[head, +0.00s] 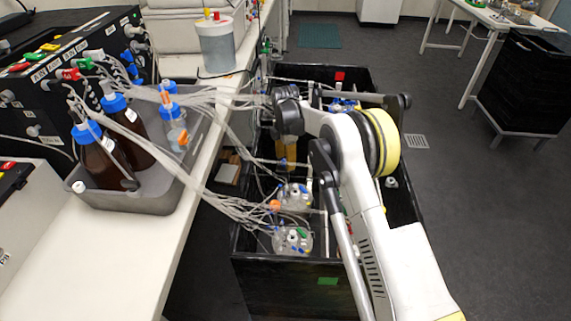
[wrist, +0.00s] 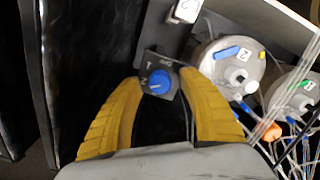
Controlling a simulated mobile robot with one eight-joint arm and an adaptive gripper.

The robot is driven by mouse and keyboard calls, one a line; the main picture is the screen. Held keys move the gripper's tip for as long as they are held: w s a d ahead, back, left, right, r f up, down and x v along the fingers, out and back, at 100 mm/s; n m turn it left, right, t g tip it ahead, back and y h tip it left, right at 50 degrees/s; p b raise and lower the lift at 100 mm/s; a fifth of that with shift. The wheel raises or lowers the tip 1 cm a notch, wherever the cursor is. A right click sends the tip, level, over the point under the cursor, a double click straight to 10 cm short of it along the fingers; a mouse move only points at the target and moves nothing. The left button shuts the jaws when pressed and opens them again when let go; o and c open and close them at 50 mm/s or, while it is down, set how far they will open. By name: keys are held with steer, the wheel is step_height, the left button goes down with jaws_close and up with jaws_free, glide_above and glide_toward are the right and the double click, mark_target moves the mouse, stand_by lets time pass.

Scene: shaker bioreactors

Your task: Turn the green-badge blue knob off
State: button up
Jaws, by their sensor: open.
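A blue knob (wrist: 161,81) on a small dark plate with pale markings shows in the wrist view. A light pointer line crosses its face; I cannot read its setting surely. My gripper (wrist: 159,79) is open, its yellow fingers on either side of the knob. I cannot tell whether they touch it. In the head view my gripper (head: 287,152) reaches down inside the black box, and the knob is not discernible there. A green badge (head: 328,281) is on the box's near wall, and a red badge (head: 339,76) is at its far end. No badge shows in the wrist view.
Lidded vessels (head: 292,240) with tubes stand in the black box (head: 275,290); a vessel marked 2 (wrist: 228,62) is right of my fingers. The white bench (head: 110,255) on the left holds a grey tray (head: 150,203) of bottles.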

steer(key=shift+f, duration=0.15)
steer(key=shift+c, duration=0.4)
jaws_close()
